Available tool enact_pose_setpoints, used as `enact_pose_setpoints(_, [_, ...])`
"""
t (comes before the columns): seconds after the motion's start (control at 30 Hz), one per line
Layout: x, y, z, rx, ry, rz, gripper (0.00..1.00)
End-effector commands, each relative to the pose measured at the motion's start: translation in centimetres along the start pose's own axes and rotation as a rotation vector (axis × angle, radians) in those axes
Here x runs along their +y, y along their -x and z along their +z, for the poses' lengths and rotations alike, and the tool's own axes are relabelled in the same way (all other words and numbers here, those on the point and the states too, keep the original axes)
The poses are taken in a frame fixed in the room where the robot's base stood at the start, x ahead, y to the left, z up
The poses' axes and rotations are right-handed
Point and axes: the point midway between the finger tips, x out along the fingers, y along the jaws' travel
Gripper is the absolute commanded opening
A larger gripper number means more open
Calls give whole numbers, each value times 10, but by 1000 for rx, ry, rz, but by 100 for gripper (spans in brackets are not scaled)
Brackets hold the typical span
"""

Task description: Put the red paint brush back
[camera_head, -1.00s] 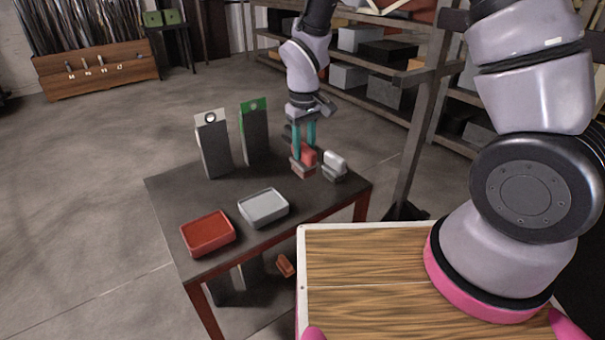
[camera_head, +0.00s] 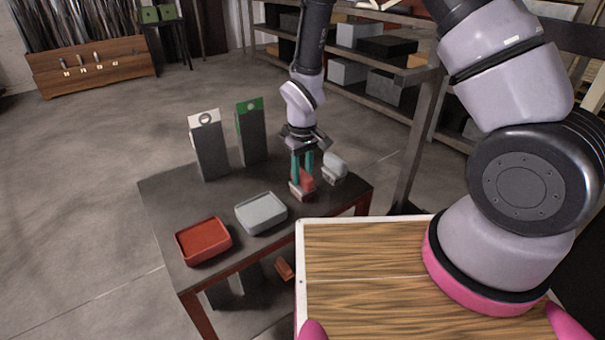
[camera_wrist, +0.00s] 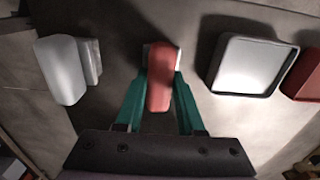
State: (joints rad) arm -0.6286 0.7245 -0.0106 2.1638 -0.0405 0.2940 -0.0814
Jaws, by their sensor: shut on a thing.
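The red paint brush (camera_head: 306,180) is a small red block with a pale base, at the right part of the dark table. My gripper (camera_head: 302,170) points down with its two teal fingers shut on the brush's sides. In the wrist view the red brush (camera_wrist: 161,78) sits between the fingertips (camera_wrist: 160,85). I cannot tell whether its base touches the table. A red tray (camera_head: 229,247) and a grey tray (camera_head: 285,215) lie to the left on the table. Both appear empty.
A white-grey brush (camera_head: 335,167) stands just right of the red one. Two upright dark panels, one white-topped (camera_head: 210,150) and one green-topped (camera_head: 252,135), stand at the table's back. A red-brown block (camera_head: 285,268) lies below the table. The table (camera_head: 170,205) is clear left of the trays.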

Motion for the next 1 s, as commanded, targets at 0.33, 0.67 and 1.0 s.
enact_pose_setpoints(0.33, [0, 0, 0, 1, 1, 0, 67])
enact_pose_setpoints(0.67, [0, 9, -1, 4, 0, 0, 67])
enact_pose_setpoints(1.0, [0, 76, -2, 7, 1, 0, 67])
